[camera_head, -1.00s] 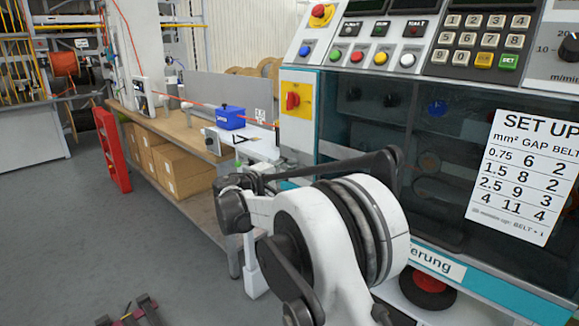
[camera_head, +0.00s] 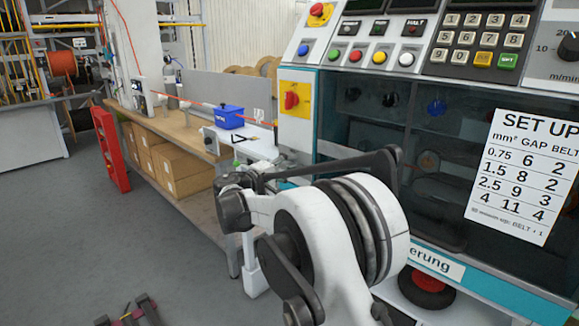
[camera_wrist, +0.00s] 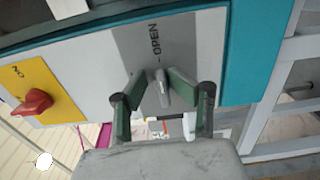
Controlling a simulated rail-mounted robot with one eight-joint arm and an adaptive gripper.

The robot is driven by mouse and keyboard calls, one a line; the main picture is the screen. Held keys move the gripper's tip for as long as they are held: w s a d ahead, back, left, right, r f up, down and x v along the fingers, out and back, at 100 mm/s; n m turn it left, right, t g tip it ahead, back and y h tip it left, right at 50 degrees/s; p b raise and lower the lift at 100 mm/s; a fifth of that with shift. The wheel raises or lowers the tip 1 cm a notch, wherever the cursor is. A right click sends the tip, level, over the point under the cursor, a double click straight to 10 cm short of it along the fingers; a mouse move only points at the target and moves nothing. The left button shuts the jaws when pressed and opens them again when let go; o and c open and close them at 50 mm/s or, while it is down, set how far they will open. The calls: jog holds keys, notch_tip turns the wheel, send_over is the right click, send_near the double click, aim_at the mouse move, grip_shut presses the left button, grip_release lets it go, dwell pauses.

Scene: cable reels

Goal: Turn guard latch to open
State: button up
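The guard latch (camera_wrist: 162,96) is a small grey handle on a grey plate (camera_wrist: 183,42) marked OPEN, seen in the wrist view. The handle points down the picture, away from the word. My gripper (camera_wrist: 156,77) has its two green-padded fingers on either side of the handle. A small gap shows on the left side; contact on the right cannot be told. The dark see-through guard (camera_head: 365,130) covers the machine front in the head view and appears closed. My arm hides the latch and gripper fingers there.
A red rotary switch (camera_wrist: 33,102) on a yellow plate (camera_wrist: 42,76) sits left of the latch in the wrist view. A workbench (camera_head: 180,129) with a blue box (camera_head: 229,117) stands left of the machine. A red stand (camera_head: 112,150) is on the floor. Floor at left is mostly clear.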

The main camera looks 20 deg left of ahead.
jog(key=shift+s+f, duration=0.1)
jog(key=shift+s, duration=0.1)
jog(key=v, duration=1.2)
jog(key=shift+w, duration=0.1)
dwell(0.3)
